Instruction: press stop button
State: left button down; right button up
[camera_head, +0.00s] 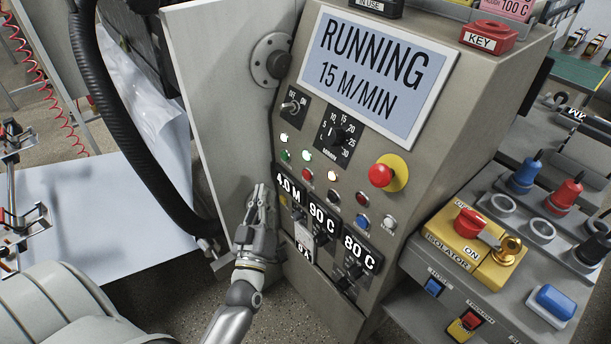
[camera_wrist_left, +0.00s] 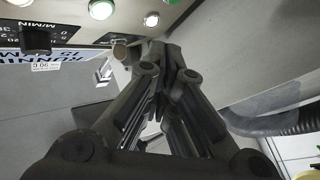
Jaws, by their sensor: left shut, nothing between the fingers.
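The grey control panel (camera_head: 262,140) has a screen (camera_head: 380,65) reading RUNNING, 15 M/MIN. Below it are several small lit and coloured buttons, among them a red one (camera_head: 306,174), a green one (camera_head: 284,155) and a dark red one (camera_head: 361,198). A large red mushroom button (camera_head: 381,175) on a yellow disc sits to the right. I cannot read which is labelled stop. My left gripper (camera_head: 262,188) is shut and empty, pointing up beside the panel's lower left, near the 4.0 M display.
A yellow isolator box (camera_head: 470,245) with a red switch stands on the right console. A rotary speed knob (camera_head: 337,136) and a toggle (camera_head: 291,107) are above the buttons. A black hose (camera_head: 130,145) hangs at the left, above a white sheet (camera_head: 95,215).

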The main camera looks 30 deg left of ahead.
aim_at(307, 175)
pick_arm(q)
jog(key=w+d+b, duration=0.1)
jog(key=w+d, duration=0.2)
jog(key=w, duration=0.4)
pick_arm(e)
jog(key=shift+w+f, duration=0.55)
jog(key=shift+f, duration=0.15)
pick_arm(q)
jog(key=shift+w, duration=0.1)
pick_arm(e)
jog(key=shift+s, duration=0.15)
dwell(0.4)
pick_arm(q)
jog(key=shift+w+d, duration=0.15)
jog(key=shift+w, duration=0.25)
jog(key=shift+w+d, duration=0.15)
jog(key=shift+w, duration=0.2)
dwell(0.6)
jog(key=shift+s, duration=0.15)
pick_arm(e)
jog(key=shift+r, duration=0.15)
pick_arm(q)
jog(key=shift+s+a, duration=0.3)
jog(key=shift+s, duration=0.3)
pick_arm(e)
jog(key=shift+r, duration=0.25)
